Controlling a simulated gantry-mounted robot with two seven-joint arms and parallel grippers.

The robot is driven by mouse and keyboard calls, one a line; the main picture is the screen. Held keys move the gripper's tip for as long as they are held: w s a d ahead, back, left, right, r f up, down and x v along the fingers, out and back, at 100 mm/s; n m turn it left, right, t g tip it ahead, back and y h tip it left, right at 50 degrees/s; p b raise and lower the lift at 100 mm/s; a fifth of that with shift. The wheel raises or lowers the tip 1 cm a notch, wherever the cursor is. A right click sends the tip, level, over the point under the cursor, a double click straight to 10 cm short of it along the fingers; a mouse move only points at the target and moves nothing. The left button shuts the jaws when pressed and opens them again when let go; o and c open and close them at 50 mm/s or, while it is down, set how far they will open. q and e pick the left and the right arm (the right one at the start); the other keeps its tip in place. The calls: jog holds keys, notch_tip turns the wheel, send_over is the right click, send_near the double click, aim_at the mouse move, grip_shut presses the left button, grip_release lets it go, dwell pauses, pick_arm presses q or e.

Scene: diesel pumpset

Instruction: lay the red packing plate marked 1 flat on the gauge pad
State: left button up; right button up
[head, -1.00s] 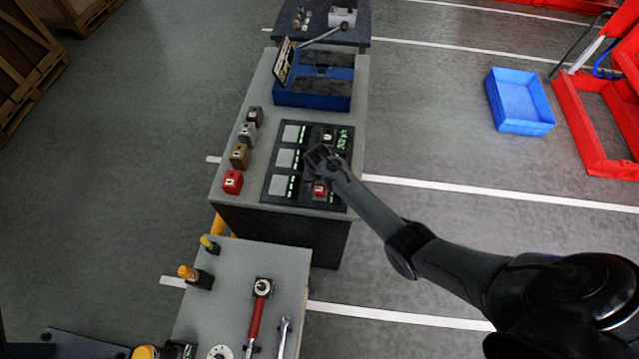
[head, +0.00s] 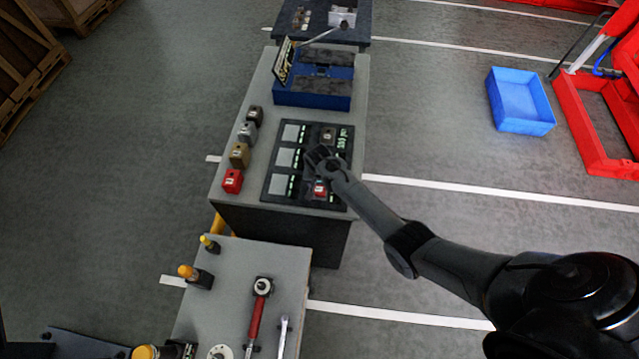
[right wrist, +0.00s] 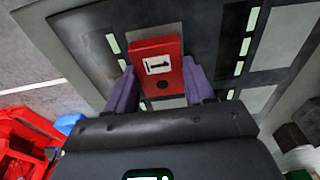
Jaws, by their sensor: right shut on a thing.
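My right gripper (head: 320,183) points down over the dark panel (head: 268,192) on the grey bench. It is shut on the red plate (head: 320,190), which shows just below it. In the right wrist view the red plate (right wrist: 157,68), with a white label marked 1 and a dark hole, sits between the two purple fingers (right wrist: 160,88). I cannot tell whether the plate touches the panel. Pale square pads (head: 284,158) line the panel's left side with green bars beside them; the surface under the plate is hidden. My left gripper is out of view.
Several small blocks, a red one (head: 232,181) nearest, stand left of the panel. A dark block (head: 328,134) sits on its upper right. A blue fixture (head: 312,98) is behind. A near bench (head: 235,260) holds tools. A blue bin (head: 520,101) is at right.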

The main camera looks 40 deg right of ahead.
jog(key=shift+w+f, duration=0.1)
jog(key=shift+f, duration=0.25)
jog(key=o, duration=1.5)
jog(key=shift+c, duration=0.2)
jog(key=r, duration=0.6)
jog(key=a+r, duration=0.1)
jog(key=r, duration=0.2)
jog(key=shift+s+p, duration=0.35)
jog(key=shift+s, duration=0.05)
jog(key=shift+s+r, duration=0.1)
jog(key=shift+r, duration=0.75)
jog(key=shift+r, duration=0.1)
